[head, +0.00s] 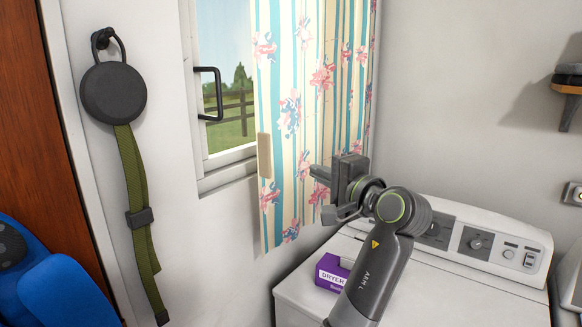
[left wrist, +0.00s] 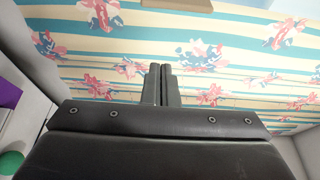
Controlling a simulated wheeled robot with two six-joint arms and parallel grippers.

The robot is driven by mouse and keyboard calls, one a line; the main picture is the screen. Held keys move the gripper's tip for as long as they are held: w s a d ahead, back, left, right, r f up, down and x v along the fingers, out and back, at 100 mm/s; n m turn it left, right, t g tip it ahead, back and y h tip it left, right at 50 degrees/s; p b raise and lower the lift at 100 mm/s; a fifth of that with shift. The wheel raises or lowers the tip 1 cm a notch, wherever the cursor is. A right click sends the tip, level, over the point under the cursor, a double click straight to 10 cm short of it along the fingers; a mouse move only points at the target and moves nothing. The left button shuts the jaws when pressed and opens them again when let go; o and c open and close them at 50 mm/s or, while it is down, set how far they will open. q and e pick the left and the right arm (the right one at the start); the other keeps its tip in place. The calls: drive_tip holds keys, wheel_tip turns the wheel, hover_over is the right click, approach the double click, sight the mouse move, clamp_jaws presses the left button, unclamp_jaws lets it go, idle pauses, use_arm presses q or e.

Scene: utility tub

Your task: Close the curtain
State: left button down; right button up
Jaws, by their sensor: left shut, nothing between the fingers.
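The curtain (head: 300,110) has blue and cream stripes with pink flowers and hangs over the right part of the window (head: 228,80). The left part of the window is uncovered. A tan tab (head: 264,155) is on the curtain's left edge; its lower edge also shows at the top of the left wrist view (left wrist: 178,5). My left gripper (head: 316,173) is in front of the curtain's lower part, to the right of the tab. Its fingers (left wrist: 160,70) are shut together and empty, pointing at the curtain; I cannot tell whether they touch it. My right gripper is out of view.
A white machine with a control panel (head: 480,240) stands below the curtain, under my left arm. A purple dryer box (head: 331,272) lies on it. A black handle (head: 209,93) sticks out from the window frame. A dark round item with a green strap (head: 113,92) hangs at left.

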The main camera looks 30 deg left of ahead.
sight(273, 157)
use_arm(q)
drive_tip(key=p+x, duration=0.1)
drive_tip(key=x, duration=0.2)
drive_tip(key=p+x, duration=0.2)
drive_tip(key=x, duration=0.2)
drive_tip(key=p+x, duration=0.2)
drive_tip(key=x, duration=0.1)
drive_tip(key=shift+a+r, duration=0.3)
drive_tip(key=shift+r, duration=0.05)
drive_tip(key=s, duration=0.1)
drive_tip(key=s+p, duration=0.1)
drive_tip(key=s, duration=0.1)
drive_tip(key=shift+d+f, duration=0.1)
drive_tip(key=shift+f, duration=0.1)
drive_tip(key=shift+s+f+p, duration=0.1)
drive_tip(key=shift+s+p, duration=0.3)
drive_tip(key=shift+s, duration=0.2)
